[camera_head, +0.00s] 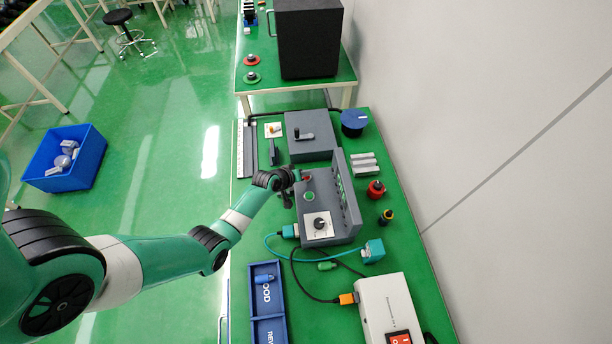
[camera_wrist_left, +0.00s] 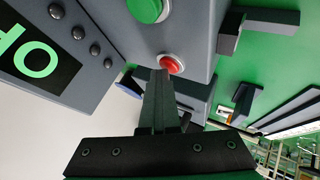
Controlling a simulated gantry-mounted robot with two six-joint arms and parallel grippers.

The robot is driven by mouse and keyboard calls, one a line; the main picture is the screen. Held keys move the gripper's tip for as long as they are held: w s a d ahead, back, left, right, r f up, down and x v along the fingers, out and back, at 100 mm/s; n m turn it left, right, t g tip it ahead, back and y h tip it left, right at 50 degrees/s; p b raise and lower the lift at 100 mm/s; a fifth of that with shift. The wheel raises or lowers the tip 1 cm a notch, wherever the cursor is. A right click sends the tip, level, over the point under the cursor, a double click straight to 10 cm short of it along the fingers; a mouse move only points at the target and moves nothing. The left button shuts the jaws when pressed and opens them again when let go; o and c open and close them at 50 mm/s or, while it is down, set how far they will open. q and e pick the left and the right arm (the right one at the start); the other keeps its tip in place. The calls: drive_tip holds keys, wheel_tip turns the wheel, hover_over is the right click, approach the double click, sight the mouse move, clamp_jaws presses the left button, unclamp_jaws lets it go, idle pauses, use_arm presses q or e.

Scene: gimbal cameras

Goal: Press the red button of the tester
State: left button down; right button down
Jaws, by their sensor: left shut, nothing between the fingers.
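The tester (camera_head: 328,224) is a grey box with an upright panel along its right side, on the green table. Its red button (camera_head: 307,178) is at the far end of the top, beyond a green button (camera_head: 310,196) and a dial (camera_head: 319,223). My left gripper (camera_head: 293,177) is shut and empty, right beside the red button. In the left wrist view the shut fingertips (camera_wrist_left: 160,76) overlap the lower edge of the red button (camera_wrist_left: 172,64); I cannot tell whether they touch it. The green button (camera_wrist_left: 146,8) and a display with green letters (camera_wrist_left: 35,58) also show there.
A grey box with a handle (camera_head: 309,136) stands beyond the tester. A blue sorting tray (camera_head: 252,302) and a white power box with a red switch (camera_head: 388,300) lie nearer.

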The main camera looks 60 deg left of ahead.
use_arm(q)
drive_tip(key=shift+d+r+p, duration=0.1)
drive_tip(key=shift+r+p, duration=0.2)
wheel_tip(320, 180, up, 6)
drive_tip(key=p, duration=0.5)
drive_tip(key=shift+p, duration=0.4)
